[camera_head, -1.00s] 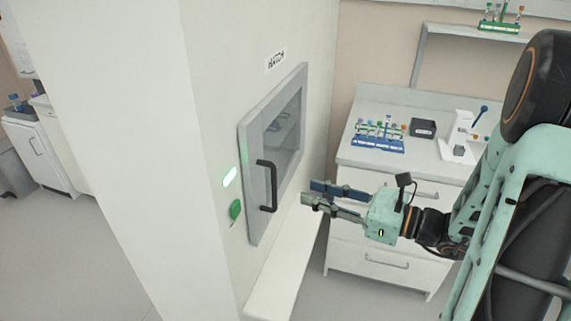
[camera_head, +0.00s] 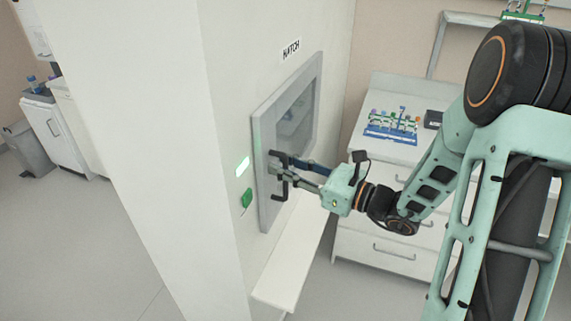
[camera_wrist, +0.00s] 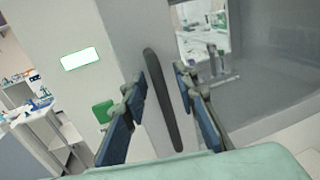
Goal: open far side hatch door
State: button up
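The hatch door (camera_head: 296,122) is a grey-framed panel with a window, set in the white wall under a "HATCH" label, and it looks closed. Its black vertical bar handle (camera_head: 284,191) is partly hidden by my fingers in the head view. My gripper (camera_head: 276,166) is at the handle, reaching in from the right. In the wrist view the handle (camera_wrist: 165,100) stands between the two spread fingers of my gripper (camera_wrist: 168,88). Gaps show on both sides of the bar, so the fingers appear to straddle it without gripping.
A lit green indicator (camera_head: 243,167) and a green button (camera_head: 247,198) are on the wall left of the door. A white ledge (camera_head: 285,275) juts out below the hatch. A drawer counter (camera_head: 388,150) with a blue tube rack (camera_head: 390,130) stands behind my arm.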

jog(key=shift+c, duration=0.7)
grip_shut()
jog(key=shift+d, duration=0.15)
